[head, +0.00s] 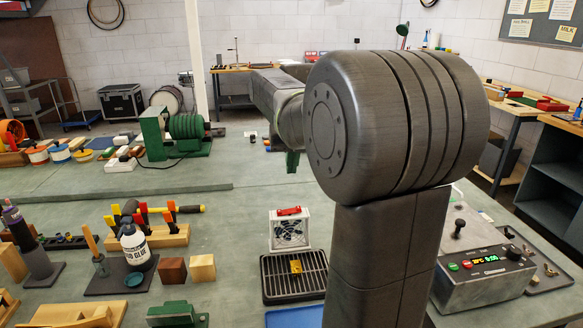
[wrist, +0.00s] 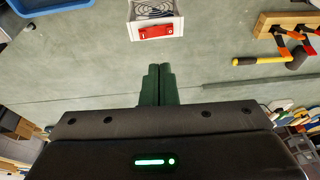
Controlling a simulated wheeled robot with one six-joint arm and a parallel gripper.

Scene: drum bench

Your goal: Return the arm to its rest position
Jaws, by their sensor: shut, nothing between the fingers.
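My gripper (head: 293,162) hangs above the green bench (head: 236,208), partly hidden behind my large dark arm joint in the head view. Only its dark green fingers show clearly there, pointing down. In the wrist view its two green fingers (wrist: 157,80) lie side by side, shut and empty. My arm fills the middle right of the head view, rising and then reaching away over the bench. The fingers look apart from any object.
A control box (head: 483,285) stands right of my arm. A glue bottle (head: 137,252) and clamps stand left. A green winder (head: 153,135) stands further back.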

